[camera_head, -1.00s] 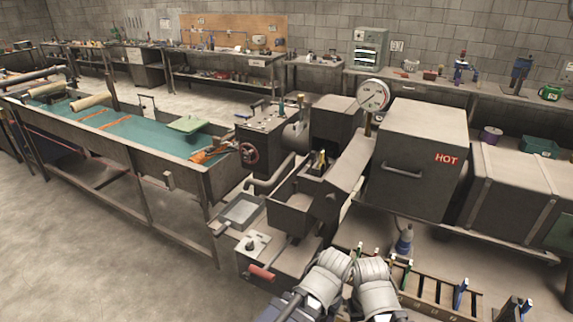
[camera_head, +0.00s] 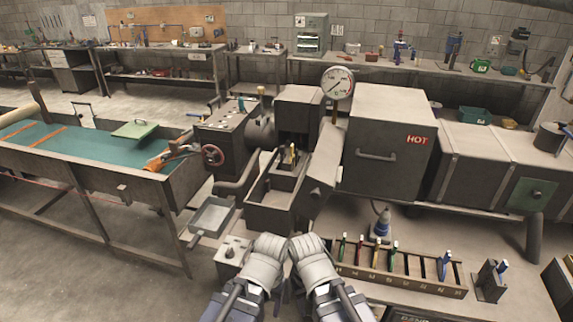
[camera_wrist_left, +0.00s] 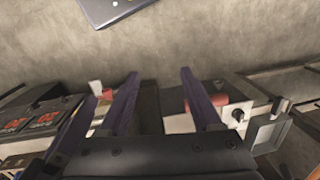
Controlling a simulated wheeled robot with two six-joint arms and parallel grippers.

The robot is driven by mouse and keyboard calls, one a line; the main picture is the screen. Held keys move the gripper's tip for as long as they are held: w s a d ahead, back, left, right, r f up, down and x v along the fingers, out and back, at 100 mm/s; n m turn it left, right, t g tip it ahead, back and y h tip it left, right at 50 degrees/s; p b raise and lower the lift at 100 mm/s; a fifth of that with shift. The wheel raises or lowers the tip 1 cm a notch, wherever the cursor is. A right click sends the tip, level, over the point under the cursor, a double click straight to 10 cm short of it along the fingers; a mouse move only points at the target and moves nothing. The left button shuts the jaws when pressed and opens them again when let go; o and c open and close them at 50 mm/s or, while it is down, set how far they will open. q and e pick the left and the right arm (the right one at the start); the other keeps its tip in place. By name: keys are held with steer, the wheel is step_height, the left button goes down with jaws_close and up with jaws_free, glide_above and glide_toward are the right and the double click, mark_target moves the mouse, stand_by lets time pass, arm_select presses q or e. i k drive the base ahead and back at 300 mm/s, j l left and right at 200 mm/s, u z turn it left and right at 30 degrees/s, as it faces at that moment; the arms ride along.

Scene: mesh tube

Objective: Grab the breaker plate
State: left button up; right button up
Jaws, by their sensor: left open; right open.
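I cannot make out a breaker plate for certain in either view. My left gripper (camera_head: 266,245) and right gripper (camera_head: 307,246) are side by side at the bottom middle of the head view, in front of the machine. Grey covers hide their fingertips there. In the left wrist view my left gripper (camera_wrist_left: 158,74) is open, its two dark fingers spread apart with nothing held between them. A slotted rack (camera_head: 403,284) with several coloured-handled pieces lies right of my right gripper.
The machine's hot box (camera_head: 385,140), marked HOT, stands ahead, with a gauge (camera_head: 337,82) beside it. An open trough (camera_head: 268,213) lies before my grippers. A long water tank (camera_head: 75,152) is at left. A blue-grey bottle (camera_head: 381,226) stands behind the rack. Floor is clear at lower left.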

mark_target(285, 167)
steer(key=j+z, duration=0.65)
steer(key=j, duration=0.25)
steer(key=k+j+z, duration=0.1)
steer(key=j+z, duration=0.25)
steer(key=j, duration=0.15)
